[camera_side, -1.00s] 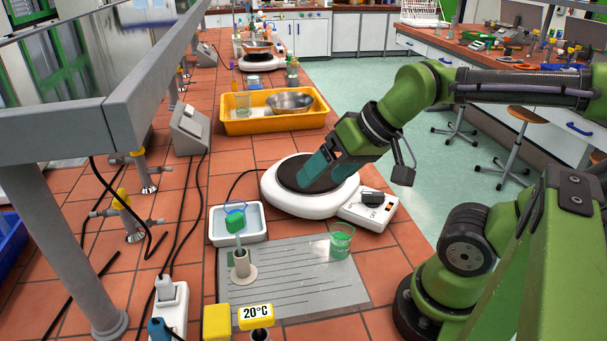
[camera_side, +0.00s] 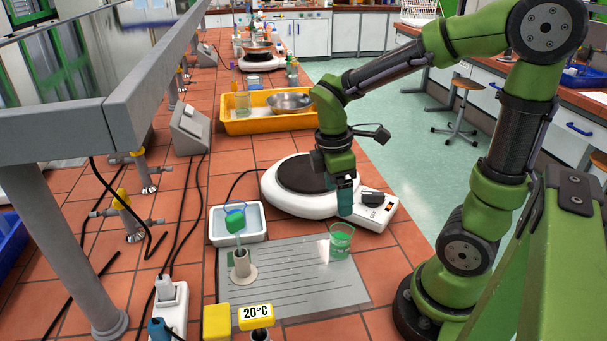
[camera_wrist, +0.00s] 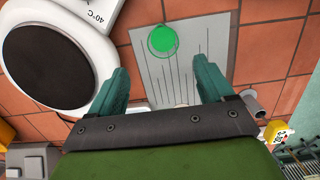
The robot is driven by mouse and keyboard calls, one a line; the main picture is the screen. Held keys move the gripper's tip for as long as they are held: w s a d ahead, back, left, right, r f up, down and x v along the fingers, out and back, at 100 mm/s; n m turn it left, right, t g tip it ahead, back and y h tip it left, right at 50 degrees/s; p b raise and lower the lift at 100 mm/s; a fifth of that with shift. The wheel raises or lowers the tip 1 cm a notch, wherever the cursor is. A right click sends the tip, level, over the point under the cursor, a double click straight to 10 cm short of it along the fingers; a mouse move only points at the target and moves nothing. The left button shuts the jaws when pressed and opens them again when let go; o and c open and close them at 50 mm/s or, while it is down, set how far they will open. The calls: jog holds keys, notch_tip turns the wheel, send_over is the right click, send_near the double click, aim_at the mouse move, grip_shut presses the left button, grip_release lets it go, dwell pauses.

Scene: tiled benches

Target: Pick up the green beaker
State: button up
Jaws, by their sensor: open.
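The green beaker (camera_side: 341,241) is a small clear glass with green liquid. It stands upright on the right side of the grey grooved mat (camera_side: 290,285). My gripper (camera_side: 345,212) points down just above and behind the beaker in the side view, by the front of the hotplate. In the wrist view the beaker (camera_wrist: 163,40) shows from above, ahead of the open fingers (camera_wrist: 164,82) and roughly centred between them. Nothing is between the fingers, and they appear apart from the beaker.
A white hotplate (camera_side: 283,202) with a dark round top stands behind the mat. A white tray (camera_side: 216,238) with a green-and-blue item lies to the left. A metal holder (camera_side: 241,268) stands on the mat's left side. A yellow "20°C" block (camera_side: 256,317) is in front.

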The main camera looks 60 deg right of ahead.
aim_at(342, 239)
jog(key=f, duration=0.8)
jog(key=shift+s+d+f, duration=0.15)
jog(key=shift+s+d, duration=0.15)
jog(key=shift+s, duration=0.05)
jog(key=shift+s+f, duration=0.2)
jog(key=shift+f, duration=1.1)
jog(key=shift+s+f, duration=0.15)
jog(key=shift+f, duration=1.15)
jog(key=c, duration=1.1)
